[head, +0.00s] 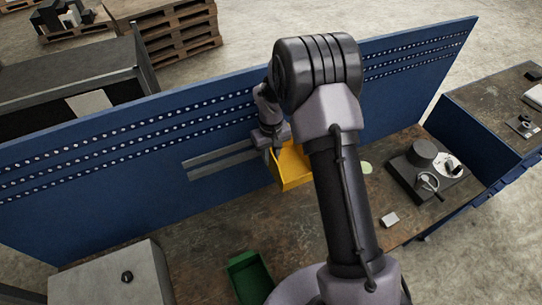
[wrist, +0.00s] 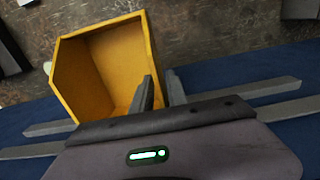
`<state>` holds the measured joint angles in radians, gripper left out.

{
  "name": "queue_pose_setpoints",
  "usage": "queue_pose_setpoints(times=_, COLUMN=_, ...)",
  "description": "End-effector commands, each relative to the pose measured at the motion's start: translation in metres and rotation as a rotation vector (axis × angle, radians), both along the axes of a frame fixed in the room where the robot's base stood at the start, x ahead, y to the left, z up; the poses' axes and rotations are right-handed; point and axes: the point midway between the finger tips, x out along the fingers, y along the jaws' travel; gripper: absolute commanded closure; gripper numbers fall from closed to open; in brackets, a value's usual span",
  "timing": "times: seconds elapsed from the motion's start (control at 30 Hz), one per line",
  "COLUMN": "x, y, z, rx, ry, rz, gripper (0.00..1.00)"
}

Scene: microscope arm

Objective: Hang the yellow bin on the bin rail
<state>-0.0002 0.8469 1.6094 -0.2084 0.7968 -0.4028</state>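The yellow bin (head: 291,168) is at the front of the blue panel, at the right part of the grey bin rail (head: 222,162). In the wrist view the bin (wrist: 98,70) shows its open inside, and the rail (wrist: 245,90) runs behind my gripper on both sides. My gripper (wrist: 160,88) has one finger inside the bin and one outside, with a side wall between them; it appears shut on that wall. In the head view my arm partly hides the bin. Whether the bin's back is hooked on the rail is hidden.
A green bin (head: 249,277) sits on the brown workbench (head: 205,238) at the front. A grey box (head: 112,274) stands at the left, and a dark device with a dial (head: 424,172) at the right. A small light block (head: 390,219) lies on the bench.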

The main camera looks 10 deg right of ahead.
Motion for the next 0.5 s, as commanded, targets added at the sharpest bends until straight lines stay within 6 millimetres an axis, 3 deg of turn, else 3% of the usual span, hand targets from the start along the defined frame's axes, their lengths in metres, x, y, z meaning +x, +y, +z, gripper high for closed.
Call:
queue_pose_setpoints(times=0.37, x=0.000, y=0.000, z=0.002, rx=0.000, ry=-0.001, rz=0.000, gripper=0.69)
queue_pose_setpoints(times=0.5, x=0.001, y=0.000, z=0.026, rx=0.000, ry=-0.005, rz=0.001, gripper=0.69)
